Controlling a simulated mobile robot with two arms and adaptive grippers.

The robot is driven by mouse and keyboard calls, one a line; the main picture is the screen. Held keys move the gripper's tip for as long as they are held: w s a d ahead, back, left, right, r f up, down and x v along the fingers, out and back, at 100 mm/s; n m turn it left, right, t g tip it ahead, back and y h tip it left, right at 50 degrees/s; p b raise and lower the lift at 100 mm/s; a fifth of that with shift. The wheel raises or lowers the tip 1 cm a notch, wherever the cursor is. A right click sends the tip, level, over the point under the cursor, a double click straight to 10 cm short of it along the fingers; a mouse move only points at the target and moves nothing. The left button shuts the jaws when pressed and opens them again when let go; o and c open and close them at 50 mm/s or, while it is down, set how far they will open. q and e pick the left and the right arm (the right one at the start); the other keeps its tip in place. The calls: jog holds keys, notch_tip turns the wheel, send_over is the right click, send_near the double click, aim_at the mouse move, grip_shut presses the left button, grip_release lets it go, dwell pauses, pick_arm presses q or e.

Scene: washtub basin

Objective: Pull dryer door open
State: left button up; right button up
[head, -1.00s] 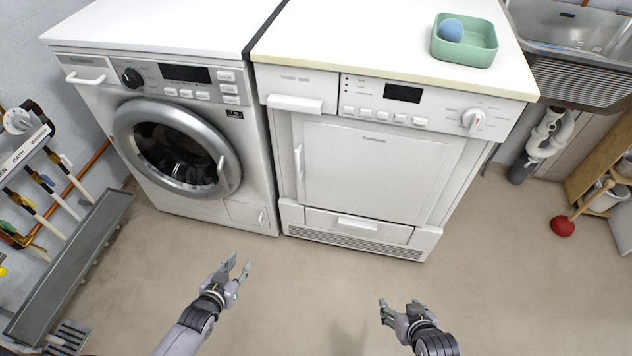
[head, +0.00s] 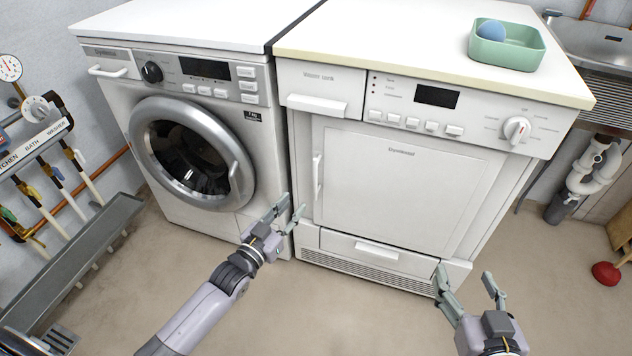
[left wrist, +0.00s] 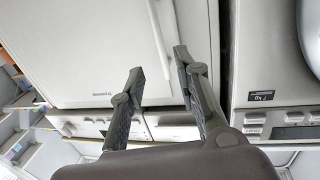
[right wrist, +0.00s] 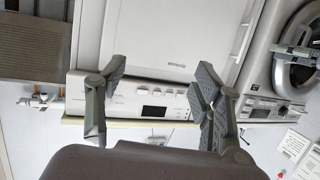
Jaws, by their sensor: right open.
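The dryer (head: 415,105) is the white machine on the right in the head view. Its square door (head: 400,190) is shut. A white vertical door handle (head: 317,175) sits at the door's left edge; it also shows at the top of the left wrist view (left wrist: 160,38). My left gripper (head: 288,217) is open and empty, below and left of the handle in the head view, apart from it. In the left wrist view its fingers (left wrist: 157,72) are spread near the handle. My right gripper (head: 468,275) is open and empty in front of the dryer's lower right corner.
A washing machine (head: 190,85) with a round door stands close at the dryer's left. A red plunger (head: 606,273) stands at the right. The floor in front is clear.

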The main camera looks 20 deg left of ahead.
aim_at(315, 193)
pick_arm(q)
jog(key=shift+b+x, duration=1.8)
jog(key=shift+x, duration=4.3)
pick_arm(e)
notch_tip(315, 193, up, 16)
jog(key=s+a+t+y, duration=0.1)
jog(key=s+t+y, duration=0.1)
jog(key=t, duration=0.8)
jog(key=shift+a+y, duration=0.35)
jog(key=shift+y, duration=0.45)
pick_arm(q)
jog(key=shift+f, duration=0.1)
jog(key=shift+c, duration=0.5)
grip_shut()
pick_arm(e)
jog(key=shift+f, duration=0.1)
